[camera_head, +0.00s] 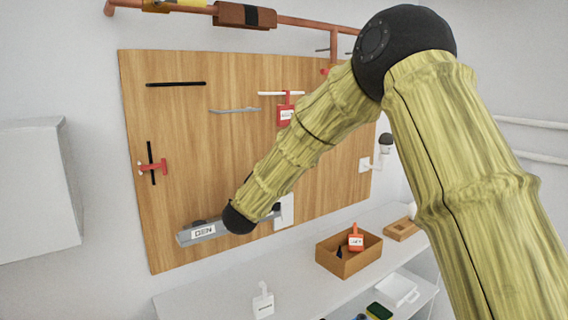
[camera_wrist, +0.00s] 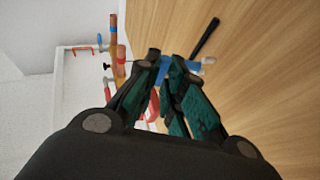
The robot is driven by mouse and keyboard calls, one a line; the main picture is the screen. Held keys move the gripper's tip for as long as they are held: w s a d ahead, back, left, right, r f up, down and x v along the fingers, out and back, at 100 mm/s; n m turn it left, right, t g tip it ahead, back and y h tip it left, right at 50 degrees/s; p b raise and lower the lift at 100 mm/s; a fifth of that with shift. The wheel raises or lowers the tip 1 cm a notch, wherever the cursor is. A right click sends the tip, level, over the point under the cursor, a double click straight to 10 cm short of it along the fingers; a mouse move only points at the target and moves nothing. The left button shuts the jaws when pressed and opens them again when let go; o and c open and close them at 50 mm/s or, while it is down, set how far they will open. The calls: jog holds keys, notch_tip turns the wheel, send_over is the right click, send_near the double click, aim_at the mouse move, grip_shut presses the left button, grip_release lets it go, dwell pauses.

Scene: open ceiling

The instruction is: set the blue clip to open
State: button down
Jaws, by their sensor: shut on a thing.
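The blue clip (camera_wrist: 192,65) shows in the wrist view at the tips of my gripper (camera_wrist: 166,66). The fingers have teal pads and close in around its blue part, hiding much of it. A black bar (camera_wrist: 205,38) on the wooden board runs away just beyond it. I cannot tell the clip's setting. In the head view the blue clip is not visible, and my arm's lower end covers the lower middle of the board (camera_head: 200,135), with my fingers hidden there.
In the head view, a red clip (camera_head: 153,166) sits on a black bar at the board's left. A red tag (camera_head: 286,114) hangs from a white bar. A grey box labelled GEN (camera_head: 203,232) is below.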

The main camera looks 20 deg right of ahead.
jog(key=shift+r, duration=0.15)
jog(key=c, duration=1.5)
grip_release()
jog(key=shift+a, duration=0.1)
jog(key=v, duration=1.2)
jog(key=shift+w, duration=0.15)
